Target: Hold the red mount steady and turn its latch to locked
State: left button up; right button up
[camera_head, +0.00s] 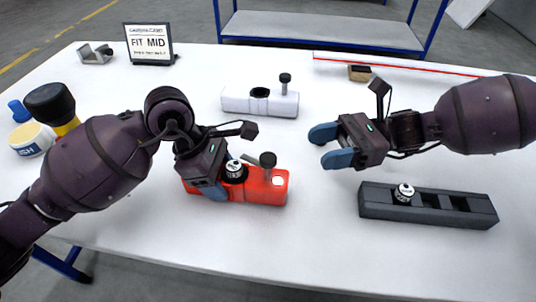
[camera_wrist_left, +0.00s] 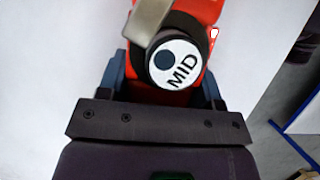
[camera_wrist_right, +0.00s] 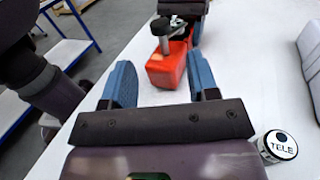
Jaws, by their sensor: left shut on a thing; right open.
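The red mount (camera_head: 265,186) lies on the white table, front centre in the head view. A round piece marked MID (camera_wrist_left: 180,65) sits in it. The latch (camera_head: 267,160) is a black-knobbed post with a metal lever (camera_wrist_left: 150,20); in the left wrist view the lever reaches over the edge of the MID piece. My left gripper (camera_head: 207,191) is shut on the mount's left end, one blue finger on its near side. My right gripper (camera_head: 328,145) is open and empty, right of the mount and apart from it. The mount and latch (camera_wrist_right: 164,27) lie ahead of it in the right wrist view.
A dark holder (camera_head: 430,208) with a piece marked TELE (camera_head: 403,193) lies at right. A white mount (camera_head: 238,104) with a black-knobbed post lies behind. A sign (camera_head: 149,44) reads FIT MID. Several tubs stand at left. Table between the red mount and right gripper is clear.

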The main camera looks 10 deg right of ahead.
aim_at(267, 156)
jog(key=a, duration=0.7)
jog(key=s+a, duration=0.1)
jog(key=a, duration=0.2)
jog(key=shift+a, duration=0.25)
jog(key=shift+c, duration=0.3)
jog(key=c, duration=0.8)
jog(key=shift+w+a+r+n+g+h, duration=0.1)
jog(key=shift+n+g+h, duration=0.4)
jog(key=shift+n+g, duration=1.25)
jog(key=shift+n+g+h, duration=0.55)
jog(key=shift+g+h, duration=0.05)
jog(key=shift+g, duration=1.05)
jog(key=o, duration=0.9)
jog(key=shift+c, duration=0.2)
